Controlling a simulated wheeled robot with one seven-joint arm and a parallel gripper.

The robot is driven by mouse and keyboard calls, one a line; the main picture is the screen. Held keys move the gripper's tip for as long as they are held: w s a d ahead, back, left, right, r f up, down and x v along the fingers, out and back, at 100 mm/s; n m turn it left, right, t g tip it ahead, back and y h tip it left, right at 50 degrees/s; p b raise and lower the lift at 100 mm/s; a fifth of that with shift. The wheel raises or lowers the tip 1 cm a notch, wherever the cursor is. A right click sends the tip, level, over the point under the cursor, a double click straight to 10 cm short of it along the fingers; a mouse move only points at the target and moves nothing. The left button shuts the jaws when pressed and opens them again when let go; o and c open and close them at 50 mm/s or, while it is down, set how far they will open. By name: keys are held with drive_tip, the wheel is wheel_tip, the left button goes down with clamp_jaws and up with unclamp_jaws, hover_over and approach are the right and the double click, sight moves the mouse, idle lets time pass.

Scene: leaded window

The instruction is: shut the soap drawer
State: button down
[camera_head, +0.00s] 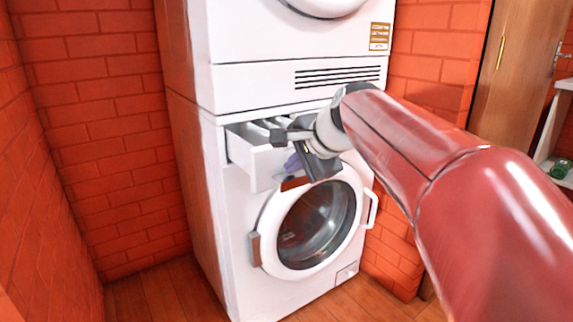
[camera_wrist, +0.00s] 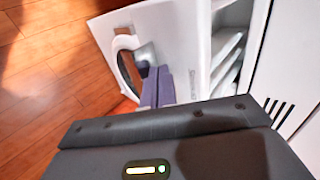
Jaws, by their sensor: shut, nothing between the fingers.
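The white soap drawer (camera_head: 262,168) is pulled out at the upper left of the washing machine (camera_head: 213,190) in the head view. Its top is open and shows dividers. In the wrist view the drawer (camera_wrist: 226,47) is right of my fingers, with its compartments visible. My gripper (camera_head: 292,163) is shut and empty, close to the drawer's front. Its purple fingers also show in the wrist view (camera_wrist: 158,86). I cannot tell whether they touch the drawer. Part of the drawer's right side is hidden behind my gripper.
The round washer door (camera_head: 315,225) below the drawer looks closed. A second white machine (camera_head: 250,45) stands on top. Brick walls (camera_head: 100,130) flank the machines. Wooden floor (camera_wrist: 40,60) is clear in front. A wooden door (camera_head: 515,70) is at the right.

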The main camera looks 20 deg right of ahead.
drive_tip(key=p, duration=0.9)
approach(253, 138)
drive_tip(key=a+f, duration=0.2)
drive_tip(key=f, duration=0.1)
drive_tip(key=w+a+f, duration=0.1)
drive_tip(key=f, duration=0.1)
drive_tip(key=shift+w+r, duration=0.1)
